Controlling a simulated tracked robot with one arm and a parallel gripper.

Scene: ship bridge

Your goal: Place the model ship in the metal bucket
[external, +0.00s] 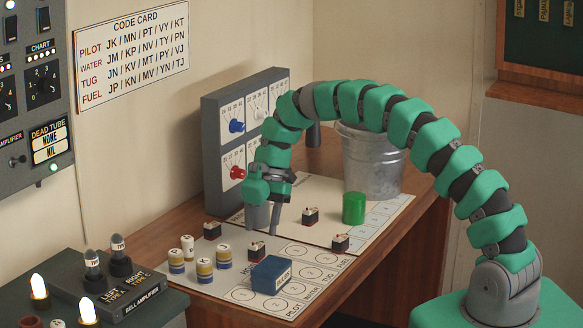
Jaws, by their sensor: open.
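Several small dark blocks with red and white parts, which look like model ships, stand on the white chart sheet. One (310,217) is right of my gripper, one (341,243) is nearer the front right edge, one (212,231) is at the left, and one (256,249) is just below my gripper. I cannot tell which is the task's ship. The metal bucket (372,165) stands upright at the back right, partly behind my arm; its inside is hidden.
A green cylinder (354,208) stands in front of the bucket. Several banded cylinders (204,270) and a blue box (271,274) are at the front. A grey panel with coloured knobs (237,126) rises behind my gripper. The desk's right edge (400,236) is close.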

